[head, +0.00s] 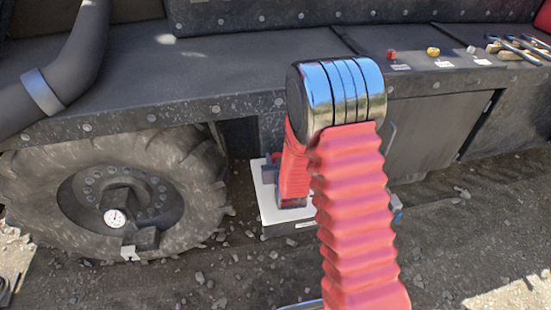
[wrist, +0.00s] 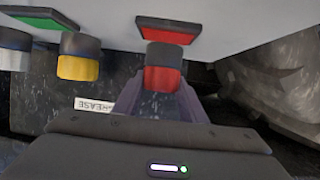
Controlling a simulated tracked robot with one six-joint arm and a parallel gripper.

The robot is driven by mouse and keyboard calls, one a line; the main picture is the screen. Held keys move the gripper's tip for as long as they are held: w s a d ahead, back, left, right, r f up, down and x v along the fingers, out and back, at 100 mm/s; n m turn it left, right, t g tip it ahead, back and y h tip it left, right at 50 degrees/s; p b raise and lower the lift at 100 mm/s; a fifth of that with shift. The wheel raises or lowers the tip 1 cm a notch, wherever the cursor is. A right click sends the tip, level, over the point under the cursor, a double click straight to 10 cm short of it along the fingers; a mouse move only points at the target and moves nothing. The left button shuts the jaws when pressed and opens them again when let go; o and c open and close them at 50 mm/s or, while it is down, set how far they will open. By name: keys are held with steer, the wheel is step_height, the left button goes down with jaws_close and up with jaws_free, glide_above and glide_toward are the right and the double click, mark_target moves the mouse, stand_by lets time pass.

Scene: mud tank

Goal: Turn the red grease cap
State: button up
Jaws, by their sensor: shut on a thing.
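In the wrist view, the red cap (wrist: 163,80) has a dark collar and stands between the two purplish-grey fingers of my gripper (wrist: 160,92). The fingers are shut on its sides. A red square plate (wrist: 168,30) lies on a pale surface beside the cap. An upside-down label (wrist: 95,105) reading GREASE is left of the gripper. In the head view, my red-sleeved arm reaches down to a white-topped block (head: 268,205) beside the wheel. The arm hides part of this block and the fingertips there.
A yellow cap (wrist: 79,66), a silver cap (wrist: 14,50) and a green plate (wrist: 40,18) are left of the gripper. A big tyre (head: 205,180) stands left of the block. Small coloured caps (head: 433,51) and hand tools (head: 522,46) lie on the ledge.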

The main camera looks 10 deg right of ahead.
steer(key=shift+a+m+g+h, duration=0.1)
steer(key=shift+m+g+h, duration=0.6)
steer(key=shift+m+h, duration=1.7)
steer(key=shift+m+g+h, duration=1.7)
steer(key=shift+m+h, duration=0.6)
steer(key=shift+h, duration=0.1)
steer(key=m+g+h, duration=0.2)
steer(key=m+g, duration=0.2)
steer(key=shift+m+g+h, duration=0.4)
steer(key=shift+m+g, duration=1.8)
steer(key=shift+g, duration=0.5)
steer(key=shift+m+g, duration=0.3)
steer(key=o, duration=1.1)
steer(key=shift+c, duration=0.2)
steer(key=shift+w+a+r, duration=0.1)
steer(key=shift+a+r, duration=0.1)
steer(key=shift+a, duration=0.2)
steer(key=w+a, duration=0.1)
steer(key=a, duration=1.2)
steer(key=shift+w+a+r, duration=0.15)
steer(key=shift+a+r, duration=0.2)
steer(key=shift+a, duration=0.05)
